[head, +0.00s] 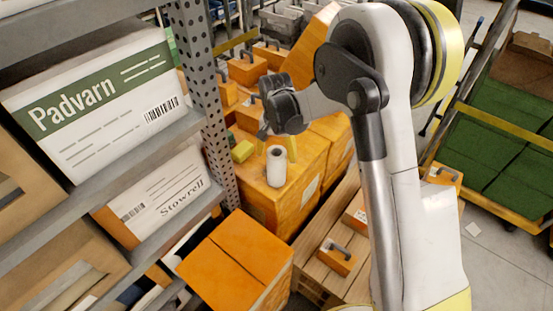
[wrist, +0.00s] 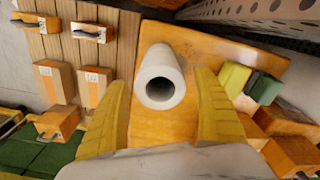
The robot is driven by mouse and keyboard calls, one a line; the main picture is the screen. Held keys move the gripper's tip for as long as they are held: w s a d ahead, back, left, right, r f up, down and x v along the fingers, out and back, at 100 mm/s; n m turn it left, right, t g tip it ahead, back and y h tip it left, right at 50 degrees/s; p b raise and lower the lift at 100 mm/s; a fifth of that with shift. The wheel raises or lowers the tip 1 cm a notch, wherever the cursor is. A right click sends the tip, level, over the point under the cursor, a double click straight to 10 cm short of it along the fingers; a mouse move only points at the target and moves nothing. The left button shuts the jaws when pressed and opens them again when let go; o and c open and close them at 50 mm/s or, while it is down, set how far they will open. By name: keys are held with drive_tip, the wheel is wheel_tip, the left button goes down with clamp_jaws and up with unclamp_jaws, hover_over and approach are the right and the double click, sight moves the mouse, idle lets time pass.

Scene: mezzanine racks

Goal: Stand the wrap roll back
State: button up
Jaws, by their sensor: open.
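The wrap roll (head: 276,172) is a white cylinder with a dark hollow core. It stands upright on top of an orange box (head: 255,190) in the head view. In the wrist view the roll (wrist: 158,57) shows its open end toward the camera, with the orange box top (wrist: 215,47) beneath it. My gripper (head: 277,145) is open above the roll, its yellow fingers pointing down. In the wrist view the fingers of the gripper (wrist: 163,80) lie one on each side of the roll's end, with gaps visible. I cannot tell whether the fingertips reach below its rim.
A yellow-and-green block (wrist: 248,83) lies beside the roll on the box; it also shows in the head view (head: 242,151). A perforated rack post (head: 205,90) and shelves with cartons stand at left. A wooden pallet (head: 325,235) with handled orange boxes lies at right.

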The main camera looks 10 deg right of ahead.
wheel_tip(320, 180, up, 8)
drive_tip(key=r+p, duration=0.1)
drive_tip(key=p, duration=0.1)
drive_tip(key=s+d+r+n+t, duration=0.25)
drive_tip(key=s+d+r, duration=0.45)
drive_tip(key=s+r, duration=0.55)
drive_tip(key=s+d+n+t, duration=0.2)
drive_tip(key=s+d+t, duration=0.2)
drive_tip(key=s, duration=0.8)
drive_tip(key=shift+s+d+r, duration=0.3)
drive_tip(key=shift+d+r, duration=0.1)
drive_tip(key=shift+d, duration=0.2)
